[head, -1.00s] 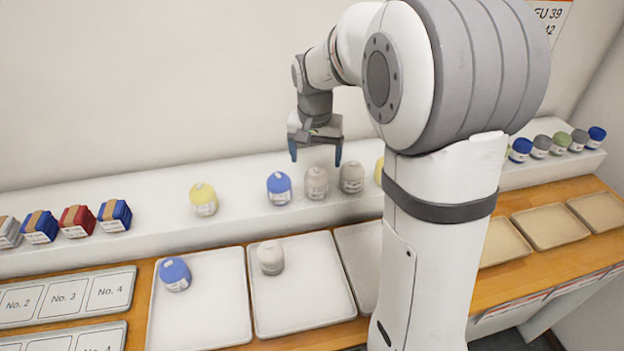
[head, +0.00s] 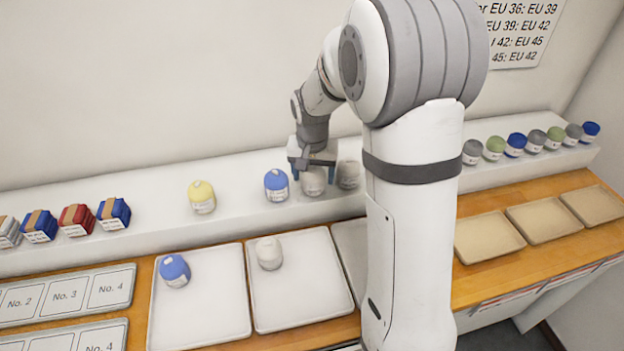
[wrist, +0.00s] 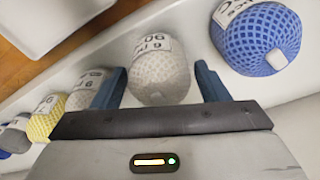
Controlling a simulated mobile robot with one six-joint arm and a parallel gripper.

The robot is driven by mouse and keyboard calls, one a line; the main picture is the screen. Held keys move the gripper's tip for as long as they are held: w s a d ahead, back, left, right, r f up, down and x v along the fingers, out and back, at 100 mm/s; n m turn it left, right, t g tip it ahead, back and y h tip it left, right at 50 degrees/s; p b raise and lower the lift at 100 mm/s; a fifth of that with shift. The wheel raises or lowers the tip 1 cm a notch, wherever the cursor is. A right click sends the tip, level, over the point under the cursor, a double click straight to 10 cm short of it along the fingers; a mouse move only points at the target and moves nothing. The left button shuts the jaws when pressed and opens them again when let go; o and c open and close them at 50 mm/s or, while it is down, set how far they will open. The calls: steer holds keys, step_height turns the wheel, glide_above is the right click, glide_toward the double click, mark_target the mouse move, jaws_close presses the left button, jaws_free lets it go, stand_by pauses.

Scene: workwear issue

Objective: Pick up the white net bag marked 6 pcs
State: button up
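A white net bag (head: 314,183) stands upright on the raised white shelf. In the wrist view this white net bag (wrist: 159,75) has a label reading about "6 p…", partly cut off. My gripper (head: 313,174) is over it from above. In the wrist view my gripper (wrist: 160,80) is open, with a blue-grey finger on either side of the bag and visible gaps. A similar whitish bag (head: 348,175) stands close to the right; in the wrist view that neighbouring bag (wrist: 90,88) sits just outside one finger, its label starting with "6".
A blue net bag (head: 277,186) stands left of the gripper, a yellow one (head: 202,197) farther left. Wrapped stacks (head: 76,219) stand at the far left. In front, trays hold a blue bag (head: 174,271) and a whitish bag (head: 268,253). More bags (head: 515,145) line the shelf at right.

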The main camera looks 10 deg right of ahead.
steer(key=c, duration=0.8)
steer(key=shift+r, duration=0.1)
